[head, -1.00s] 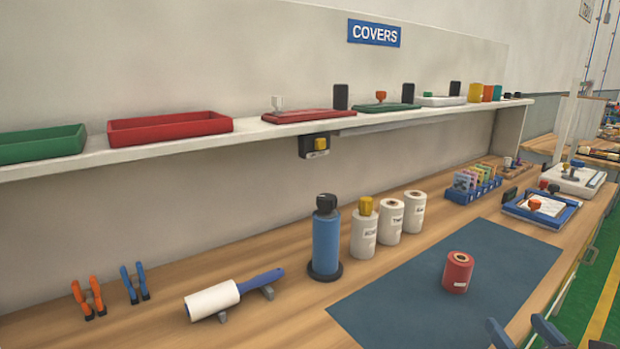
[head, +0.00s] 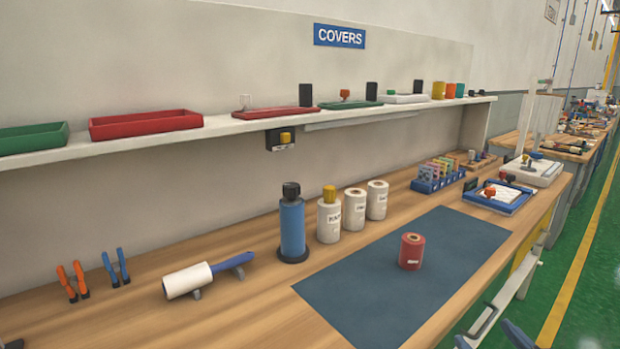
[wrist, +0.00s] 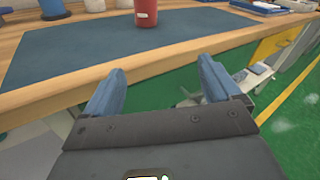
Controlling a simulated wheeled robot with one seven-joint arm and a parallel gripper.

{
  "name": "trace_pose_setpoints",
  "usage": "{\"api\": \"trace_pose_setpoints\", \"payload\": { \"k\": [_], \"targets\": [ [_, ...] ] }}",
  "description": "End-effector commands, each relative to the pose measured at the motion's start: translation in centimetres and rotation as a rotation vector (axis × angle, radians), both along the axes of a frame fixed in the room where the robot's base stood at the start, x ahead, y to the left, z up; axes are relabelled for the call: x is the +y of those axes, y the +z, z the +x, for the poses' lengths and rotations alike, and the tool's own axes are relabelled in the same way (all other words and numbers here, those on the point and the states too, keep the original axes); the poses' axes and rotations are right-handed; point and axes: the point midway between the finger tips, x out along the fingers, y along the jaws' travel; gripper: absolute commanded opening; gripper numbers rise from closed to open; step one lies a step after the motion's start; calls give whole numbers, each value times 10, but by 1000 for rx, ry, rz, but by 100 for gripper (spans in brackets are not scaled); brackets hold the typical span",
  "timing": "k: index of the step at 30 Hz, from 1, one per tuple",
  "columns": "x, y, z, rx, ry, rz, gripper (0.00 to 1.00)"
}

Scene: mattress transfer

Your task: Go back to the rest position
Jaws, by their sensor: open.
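My gripper (wrist: 160,92) is open and empty in the wrist view, its two blue fingers spread apart near the front edge of the workbench. In the head view only a bit of it may show at the bottom right edge. A red roll (head: 411,252) stands upright on the dark blue mat (head: 350,300), clear of the fingers. The lower part of the roll also shows at the top of the wrist view (wrist: 146,12).
The wooden workbench (head: 120,320) holds a blue bottle (head: 292,228), white rolls (head: 355,215), a lint roller (head: 188,280) and clamps (head: 72,282). A shelf (head: 250,123) with trays runs above. Open green floor (head: 580,240) lies right of the bench.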

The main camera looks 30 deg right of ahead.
Motion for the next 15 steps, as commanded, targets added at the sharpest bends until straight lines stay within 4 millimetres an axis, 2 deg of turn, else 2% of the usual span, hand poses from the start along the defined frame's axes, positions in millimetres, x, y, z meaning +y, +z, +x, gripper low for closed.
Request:
{"api": "trace_pose_setpoints", "payload": {
  "k": [8, 11, 15],
  "targets": [
    [58, -24, -9, 240, 72, -256, 90],
    [85, -32, -17, 354, 118, -403, 90],
    [134, -40, -40, 554, 224, -714, 90]
  ]
}}
